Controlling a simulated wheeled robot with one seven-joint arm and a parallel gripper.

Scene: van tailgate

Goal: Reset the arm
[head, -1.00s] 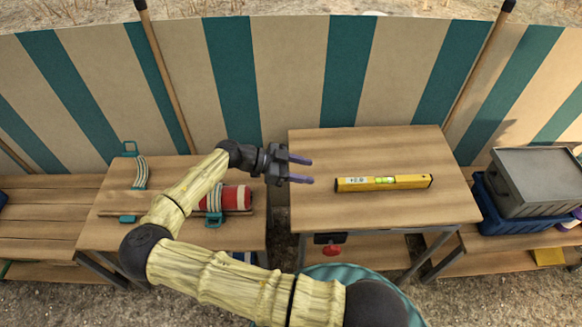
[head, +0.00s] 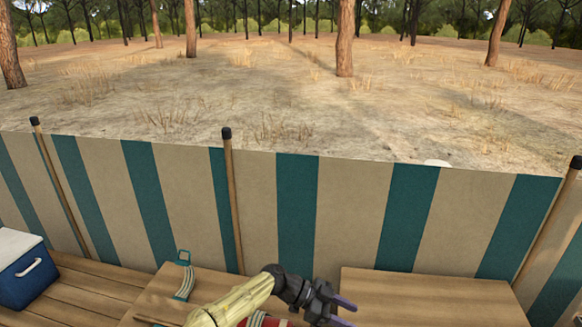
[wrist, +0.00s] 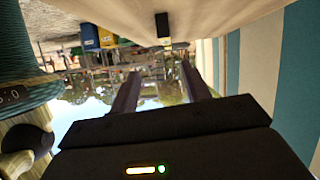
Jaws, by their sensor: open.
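My gripper (head: 345,312) is at the bottom of the head view, left of the front edge area of the bare wooden table (head: 430,295). Its two purple-grey fingers are apart and point right. Nothing shows between them. In the wrist view the open fingers (wrist: 161,90) stand apart with only distant background between them. My arm is partly cut off by the bottom edge of the head view.
A striped windbreak (head: 345,215) with wooden posts runs behind the tables. A blue cooler with a white lid (head: 28,275) stands on the left bench. A teal-handled strap (head: 184,275) and part of a red roll (head: 278,322) lie on the table left of my gripper.

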